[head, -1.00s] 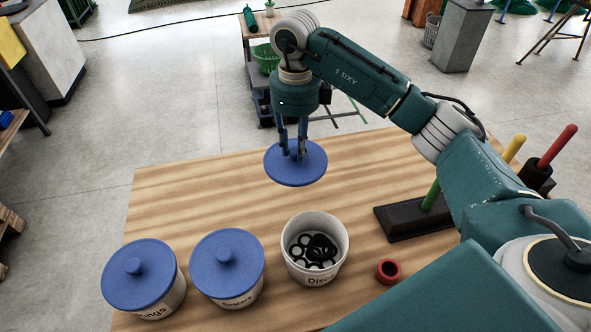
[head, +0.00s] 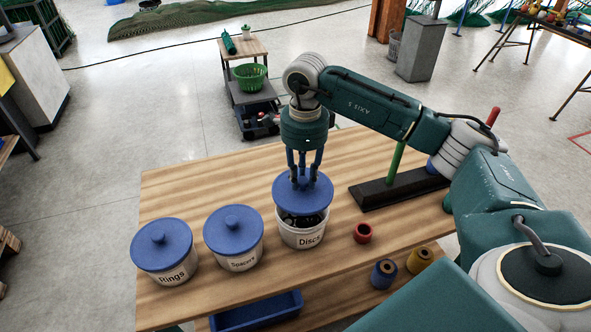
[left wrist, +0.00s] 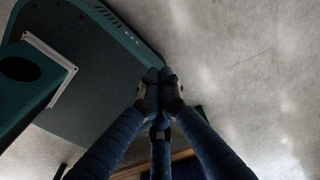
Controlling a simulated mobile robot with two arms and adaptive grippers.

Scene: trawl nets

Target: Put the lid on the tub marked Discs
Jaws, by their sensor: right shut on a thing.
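The tub marked Discs (head: 302,238) is white and stands on the wooden table, with dark rings or discs showing inside its opening. My right gripper (head: 303,180) points down and is shut on the knob of a blue round lid (head: 303,199). The lid is roughly level over the tub's far side. The near part of the opening shows below the lid, so the lid is not seated on the rim. The height of the gap is hard to tell. My left gripper (left wrist: 159,88) shows in the left wrist view, its fingertips together with nothing seen between them.
Tubs marked Rings (head: 165,267) and Spacers (head: 243,257) stand to the left with blue lids on. A red ring (head: 363,232), a dark peg stand (head: 385,193) and two spools (head: 384,273) are to the right. A blue tray (head: 256,311) lies below the table's front edge.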

